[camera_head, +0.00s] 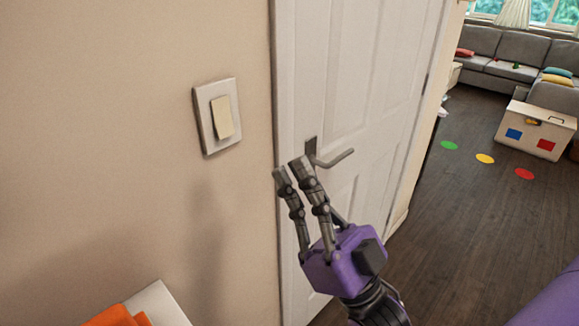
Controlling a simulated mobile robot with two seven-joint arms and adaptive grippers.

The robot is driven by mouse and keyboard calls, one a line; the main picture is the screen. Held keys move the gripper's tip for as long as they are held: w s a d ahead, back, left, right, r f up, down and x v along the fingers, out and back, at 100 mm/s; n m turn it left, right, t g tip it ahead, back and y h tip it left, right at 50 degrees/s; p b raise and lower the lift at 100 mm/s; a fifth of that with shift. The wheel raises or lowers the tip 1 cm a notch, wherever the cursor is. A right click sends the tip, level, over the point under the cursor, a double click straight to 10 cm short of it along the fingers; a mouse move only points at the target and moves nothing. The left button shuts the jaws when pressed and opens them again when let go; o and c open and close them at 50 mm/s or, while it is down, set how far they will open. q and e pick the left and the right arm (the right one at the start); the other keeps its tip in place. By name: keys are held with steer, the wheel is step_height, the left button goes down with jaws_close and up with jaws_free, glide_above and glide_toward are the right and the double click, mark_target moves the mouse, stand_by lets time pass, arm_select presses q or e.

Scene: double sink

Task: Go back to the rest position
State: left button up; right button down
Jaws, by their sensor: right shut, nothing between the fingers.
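My right gripper (288,172) is in the middle of the head view, raised in front of the white door. Its purple body is at the lower middle, and its dark fingers point up and to the left. It is shut and empty. In the picture its fingertips overlap the door near the grey door handle (333,156); I cannot tell the distance between them. My left gripper is not in view.
A light switch (221,116) is on the beige wall left of the white door (343,60). An orange item (118,317) lies at the lower left. Dark floor with coloured dots is open at right, leading to a toy box (535,132) and a grey sofa (520,47).

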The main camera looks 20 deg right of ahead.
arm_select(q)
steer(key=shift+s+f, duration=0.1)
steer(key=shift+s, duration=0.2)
arm_select(e)
steer(key=w+d+f+m+g+h+p, duration=0.1)
steer(key=w+f+g+h, duration=0.2)
steer(key=f, duration=0.6)
steer(key=w+f+g+h, duration=0.3)
steer(key=f, duration=0.6)
steer(key=s+d+f+m+g+h+p, duration=0.1)
steer(key=s+f+g+p, duration=0.2)
steer(key=f, duration=0.9)
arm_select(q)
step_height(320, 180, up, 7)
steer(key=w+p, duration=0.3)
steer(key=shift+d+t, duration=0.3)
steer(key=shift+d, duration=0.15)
arm_select(e)
steer(key=s+f+g+h, duration=0.1)
steer(key=s+f+g, duration=0.3)
steer(key=s+f, duration=0.5)
steer(key=s+f+m+g+h, duration=0.1)
steer(key=s+f+g, duration=0.3)
steer(key=s+f, duration=0.4)
steer(key=s, duration=0.5)
steer(key=shift+s+f+m, duration=0.3)
steer(key=shift+s+f, duration=0.05)
steer(key=shift+d, duration=0.1)
